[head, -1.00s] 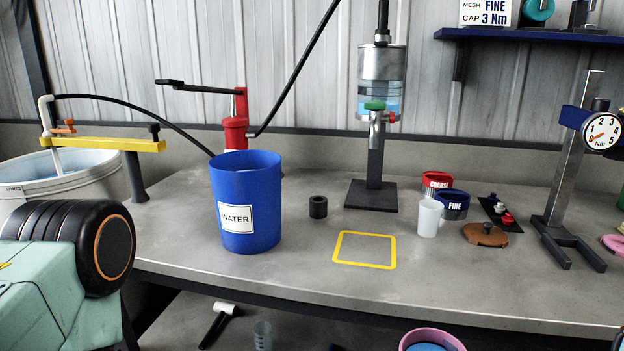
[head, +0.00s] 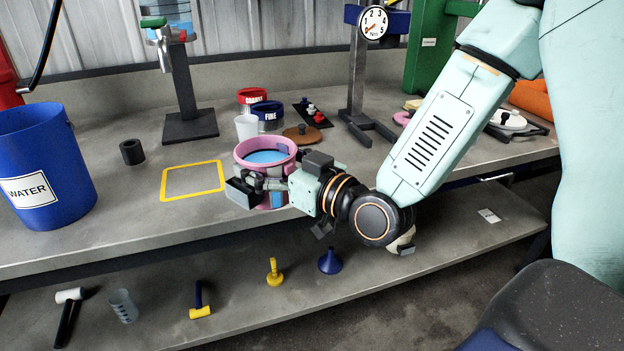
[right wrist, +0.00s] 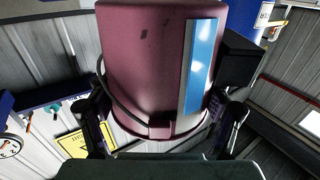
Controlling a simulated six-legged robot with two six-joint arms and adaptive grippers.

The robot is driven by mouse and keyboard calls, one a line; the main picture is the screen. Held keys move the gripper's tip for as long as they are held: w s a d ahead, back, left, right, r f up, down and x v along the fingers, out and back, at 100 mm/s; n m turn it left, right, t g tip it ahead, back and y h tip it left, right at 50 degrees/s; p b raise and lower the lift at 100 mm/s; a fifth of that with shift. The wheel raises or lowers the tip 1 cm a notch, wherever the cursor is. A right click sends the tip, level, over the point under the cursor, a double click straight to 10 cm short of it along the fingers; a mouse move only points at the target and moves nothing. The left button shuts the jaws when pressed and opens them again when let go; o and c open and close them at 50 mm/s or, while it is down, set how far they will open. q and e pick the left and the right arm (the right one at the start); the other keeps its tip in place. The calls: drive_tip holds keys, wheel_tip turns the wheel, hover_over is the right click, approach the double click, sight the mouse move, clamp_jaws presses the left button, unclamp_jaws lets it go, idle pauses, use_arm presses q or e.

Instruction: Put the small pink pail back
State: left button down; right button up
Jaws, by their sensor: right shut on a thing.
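The small pink pail (head: 276,147) is held at the front edge of the bench, with blue liquid visible inside its rim. It fills the middle of the right wrist view (right wrist: 150,60), where a blue-and-white strip shows on its side. My right gripper (head: 257,192) is shut on the pail, with a finger on each side of it. The yellow square outline (head: 166,186) on the bench is empty and lies just left of the pail. My left gripper is not in view.
A blue WATER bucket (head: 48,160) stands left on the bench (head: 120,215). A black ring (head: 132,152), white cup (head: 247,127), COARSE and FINE rings (head: 268,112) and brown lid (head: 301,134) stand near the outline and pail. A gauge stand (head: 358,95) is behind. Tools lie on the lower shelf.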

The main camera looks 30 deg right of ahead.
drive_tip(key=w+d+r+m+t+h, duration=0.1)
drive_tip(key=w+d+r+m+h, duration=0.3)
drive_tip(key=w+d+r+h, duration=0.3)
drive_tip(key=d+f+m+h, duration=0.2)
drive_tip(key=d+h, duration=0.1)
drive_tip(key=d, duration=0.3)
drive_tip(key=shift+w+d+f+g, duration=0.2)
drive_tip(key=shift+d+f+g, duration=0.1)
drive_tip(key=shift+d+g, duration=0.1)
wheel_tip(320, 180, down, 9)
drive_tip(key=b, duration=0.4)
drive_tip(key=shift+f, duration=0.2)
drive_tip(key=shift+w+f, duration=0.1)
drive_tip(key=shift+f, duration=0.1)
